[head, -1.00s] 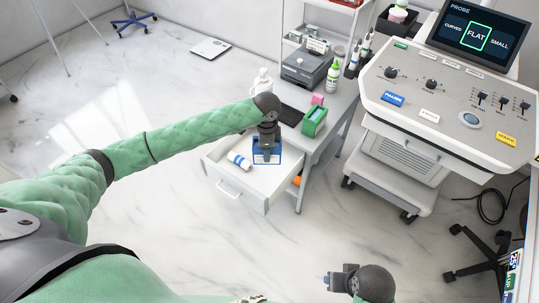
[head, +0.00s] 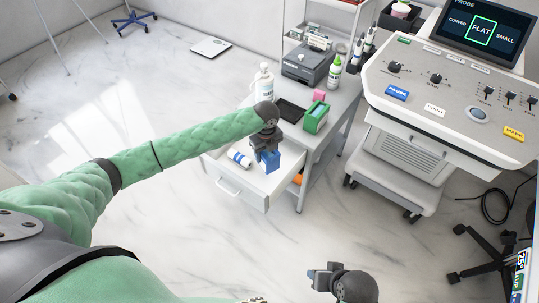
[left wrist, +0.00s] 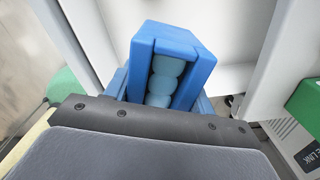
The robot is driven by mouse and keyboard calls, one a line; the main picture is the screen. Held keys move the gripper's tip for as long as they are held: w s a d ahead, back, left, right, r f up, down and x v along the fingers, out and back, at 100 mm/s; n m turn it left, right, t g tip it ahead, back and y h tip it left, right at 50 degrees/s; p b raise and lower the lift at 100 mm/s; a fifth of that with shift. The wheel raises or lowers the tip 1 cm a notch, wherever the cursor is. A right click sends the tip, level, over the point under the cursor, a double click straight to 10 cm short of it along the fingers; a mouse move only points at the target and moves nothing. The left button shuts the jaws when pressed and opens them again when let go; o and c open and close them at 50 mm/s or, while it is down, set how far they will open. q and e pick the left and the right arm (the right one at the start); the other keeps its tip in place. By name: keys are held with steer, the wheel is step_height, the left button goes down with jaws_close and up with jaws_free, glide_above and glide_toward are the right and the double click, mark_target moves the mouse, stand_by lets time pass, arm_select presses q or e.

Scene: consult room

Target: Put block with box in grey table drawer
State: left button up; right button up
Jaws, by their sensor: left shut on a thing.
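My left gripper (head: 264,151) is shut on a blue box (head: 269,163) and holds it over the open drawer (head: 228,185) of the grey table (head: 345,100). Whether the box touches the drawer floor, I cannot tell.
A white bottle with a blue label (head: 240,159) lies in the drawer, left of the held box. A pump bottle (head: 265,80), black tray (head: 290,111) and grey device (head: 309,66) are on the table. The ultrasound console (head: 440,105) stands at right.

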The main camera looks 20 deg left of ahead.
arm_select(q)
step_height(320, 180, down, 6)
steer(key=shift+r+p, duration=0.15)
steer(key=shift+p, duration=0.15)
steer(key=shift+f, duration=2.1)
arm_select(e)
steer(key=shift+s+d+r, duration=0.15)
steer(key=shift+d+r, duration=0.6)
steer(key=shift+r, duration=0.1)
arm_select(q)
steer(key=shift+f, duration=0.1)
steer(key=o, duration=1.4)
arm_select(e)
steer(key=shift+w+f, duration=0.1)
steer(key=shift+w, duration=0.2)
